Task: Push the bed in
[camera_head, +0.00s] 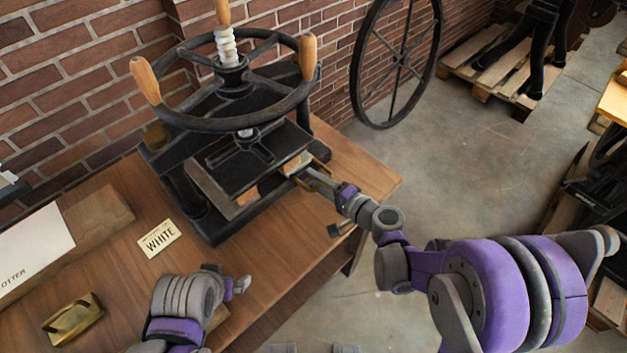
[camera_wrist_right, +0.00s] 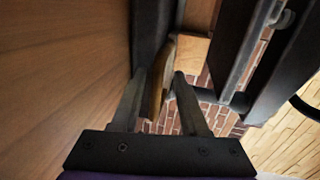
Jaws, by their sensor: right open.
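The black hand press (camera_head: 185,195) stands on the wooden table, with a dark flat bed (camera_head: 228,207) low under its platen (camera_head: 245,160). Pale wooden pieces (camera_head: 247,196) show at the bed's near side. My right gripper (camera_head: 303,172) reaches in from the right at the press's right side. In the right wrist view its fingers are open, with a thin tan, curved handle-like part (camera_wrist_right: 157,88) between them; whether they touch it I cannot tell. My left gripper (camera_head: 242,284) is low over the table's front, its fingers too small to judge.
A wheel with wooden handles (camera_head: 168,117) tops the press. A card reading WHITE (camera_head: 159,239), a brass-coloured tray (camera_head: 73,320) and a board with white paper (camera_head: 32,250) lie to the left. A brick wall (camera_head: 85,45) is behind. Open floor lies right of the table.

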